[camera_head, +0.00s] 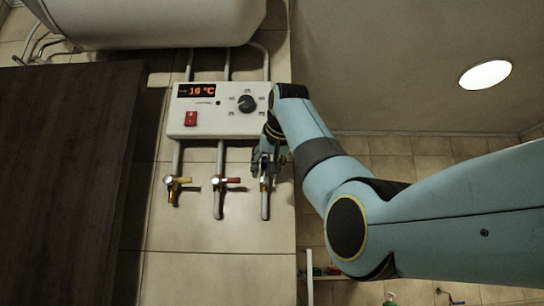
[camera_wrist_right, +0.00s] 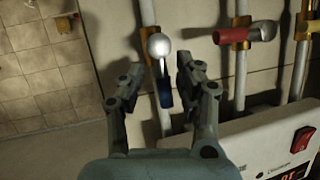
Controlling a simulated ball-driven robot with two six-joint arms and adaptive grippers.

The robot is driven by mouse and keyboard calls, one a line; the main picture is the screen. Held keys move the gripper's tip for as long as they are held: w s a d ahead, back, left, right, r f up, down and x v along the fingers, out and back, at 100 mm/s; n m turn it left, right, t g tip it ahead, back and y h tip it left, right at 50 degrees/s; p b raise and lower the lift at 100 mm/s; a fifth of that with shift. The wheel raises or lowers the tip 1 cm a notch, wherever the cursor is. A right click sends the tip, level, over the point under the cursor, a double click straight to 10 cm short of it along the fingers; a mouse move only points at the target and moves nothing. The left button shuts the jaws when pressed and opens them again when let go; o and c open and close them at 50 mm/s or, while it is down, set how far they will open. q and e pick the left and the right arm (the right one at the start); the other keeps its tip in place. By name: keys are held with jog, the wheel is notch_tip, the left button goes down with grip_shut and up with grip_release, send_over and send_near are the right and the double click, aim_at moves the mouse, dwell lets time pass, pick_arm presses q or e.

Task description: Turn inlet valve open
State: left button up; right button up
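Three valves sit on pipes below a white heater control box (camera_head: 215,120): one with a yellow handle (camera_head: 178,181), one with a red handle (camera_head: 232,180), and one at the right pipe (camera_head: 265,205), mostly covered by my right gripper (camera_head: 264,176). In the right wrist view a blue handle (camera_wrist_right: 165,92) shows on that pipe, with a silver rounded end (camera_wrist_right: 158,45) above it. My right gripper (camera_wrist_right: 164,72) is open, its fingers on either side of the blue handle, with visible gaps. No label marks which valve is the inlet. My left gripper is out of view.
The red valve (camera_wrist_right: 252,34) stands close to the right finger in the wrist view. The control box has a red switch (camera_head: 190,118), a knob (camera_head: 247,104) and a display reading about 16 °C. A white tank (camera_head: 150,20) hangs above; a dark panel (camera_head: 65,180) is at left.

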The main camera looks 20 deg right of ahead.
jog(key=v, duration=1.1)
jog(key=shift+d, duration=0.2)
